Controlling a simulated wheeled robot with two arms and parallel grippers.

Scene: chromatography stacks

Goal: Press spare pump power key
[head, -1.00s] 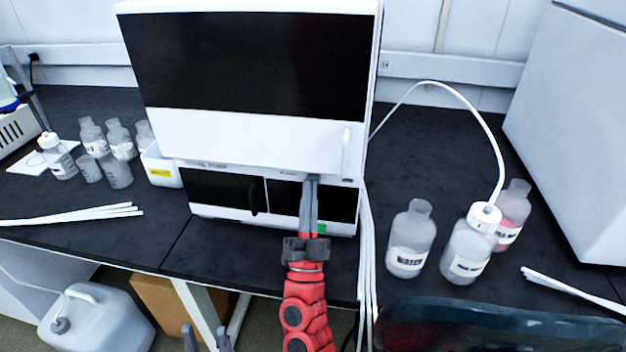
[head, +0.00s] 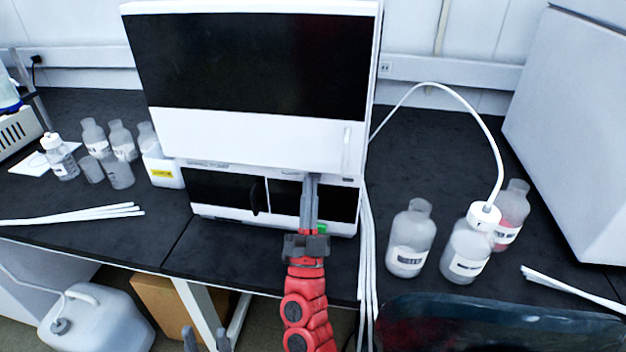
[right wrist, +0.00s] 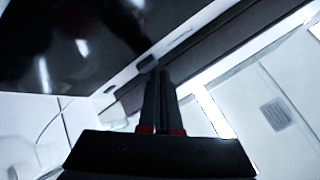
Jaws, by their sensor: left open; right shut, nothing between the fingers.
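The lower unit (head: 226,213) of the stack, white with two dark front panels, stands on the black bench; faint lettering, too small to read surely, marks its top edge. My right gripper (head: 312,177) is shut and empty, its fingertips at the top edge of this unit's right part, just under the upper unit. In the right wrist view the closed fingers (right wrist: 159,74) end beside a small grey raised part (right wrist: 147,62) on a white strip. I cannot tell if this is the power key or if they touch. My left gripper (head: 207,338) is open and empty at the bottom edge.
A large white upper unit (head: 250,138) with a dark front overhangs the lower one. Bottles (head: 408,240) and a white tube stand to the right. Bare bench lies before the stack.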

